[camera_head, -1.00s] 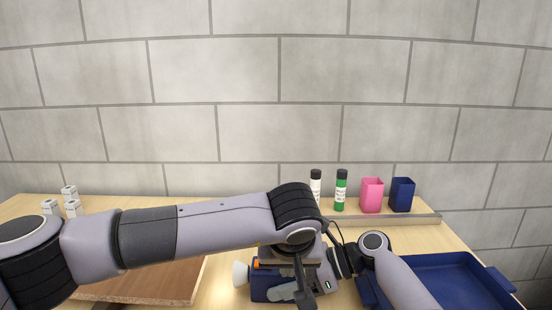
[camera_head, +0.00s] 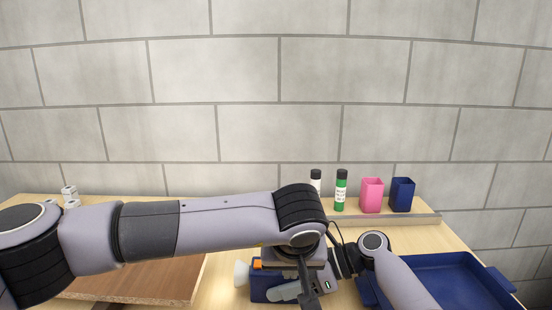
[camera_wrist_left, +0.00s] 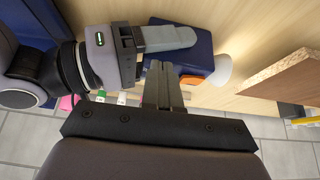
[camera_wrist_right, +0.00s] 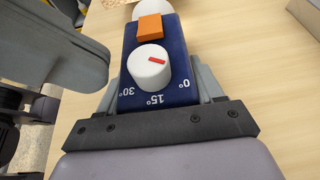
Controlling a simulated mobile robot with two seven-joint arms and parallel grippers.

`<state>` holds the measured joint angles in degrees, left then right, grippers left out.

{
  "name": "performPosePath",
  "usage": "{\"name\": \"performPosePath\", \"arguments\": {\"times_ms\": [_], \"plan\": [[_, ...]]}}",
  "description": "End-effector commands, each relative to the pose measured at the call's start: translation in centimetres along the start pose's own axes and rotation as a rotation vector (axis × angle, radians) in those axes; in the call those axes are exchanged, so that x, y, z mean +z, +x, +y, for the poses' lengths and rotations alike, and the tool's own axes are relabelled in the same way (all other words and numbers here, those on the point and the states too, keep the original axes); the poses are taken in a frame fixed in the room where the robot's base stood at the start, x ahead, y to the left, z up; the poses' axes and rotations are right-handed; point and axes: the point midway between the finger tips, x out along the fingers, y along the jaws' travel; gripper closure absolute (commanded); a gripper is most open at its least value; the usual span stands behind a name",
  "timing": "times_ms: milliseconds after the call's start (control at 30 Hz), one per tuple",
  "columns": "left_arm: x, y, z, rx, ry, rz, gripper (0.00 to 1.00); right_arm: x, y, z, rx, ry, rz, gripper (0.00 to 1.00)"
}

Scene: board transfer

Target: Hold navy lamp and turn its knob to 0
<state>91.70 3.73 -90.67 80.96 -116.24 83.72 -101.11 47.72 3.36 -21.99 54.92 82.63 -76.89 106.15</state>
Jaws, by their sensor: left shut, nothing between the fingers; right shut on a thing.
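The navy lamp (camera_wrist_right: 175,45) lies between the fingers of my right gripper (camera_wrist_right: 155,95), which is shut on its body. It has a white round knob (camera_wrist_right: 149,70) with a red mark, an orange block (camera_wrist_right: 150,28) and a white end. The 30°, 15° and 0° labels appear upside down beside the knob. The red mark lies on the knob's side towards the orange block, away from the 15° label. My left gripper (camera_wrist_left: 163,85) is shut and empty, close to the lamp (camera_wrist_left: 185,55). In the head view my left arm partly covers the lamp (camera_head: 258,285).
A brown board (camera_head: 140,285) lies left of the lamp and a blue tray (camera_head: 455,275) right of it. Behind are a white bottle (camera_head: 316,180), a green bottle (camera_head: 341,190), a pink cup (camera_head: 372,195) and a navy cup (camera_head: 402,194) on a ledge. White blocks (camera_head: 70,192) stand far left.

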Motion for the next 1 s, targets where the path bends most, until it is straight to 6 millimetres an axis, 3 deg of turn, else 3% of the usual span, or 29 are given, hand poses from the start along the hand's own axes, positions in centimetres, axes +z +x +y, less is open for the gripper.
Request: {"name": "performPosePath", "arguments": {"times_ms": [467, 867, 900, 1000], "plan": [[-2.6, -4.7, 0.0, 0.001, -0.001, 0.002, 1.00, 0.0, -0.1, -0.1, -0.003, 0.001, -0.001, 0.72], [-2.8, -5.1, 0.0, 0.001, 0.000, -0.001, 1.00, 0.0, -0.1, -0.1, -0.004, 0.001, -0.001, 0.72], [-2.8, -5.1, 0.0, 0.001, 0.000, -0.001, 1.00, 0.0, -0.1, -0.1, -0.004, 0.001, -0.001, 0.31], [-2.8, -5.1, 0.0, 0.001, 0.000, -0.001, 1.00, 0.0, -0.1, -0.1, -0.004, 0.001, 0.000, 0.04]]}}
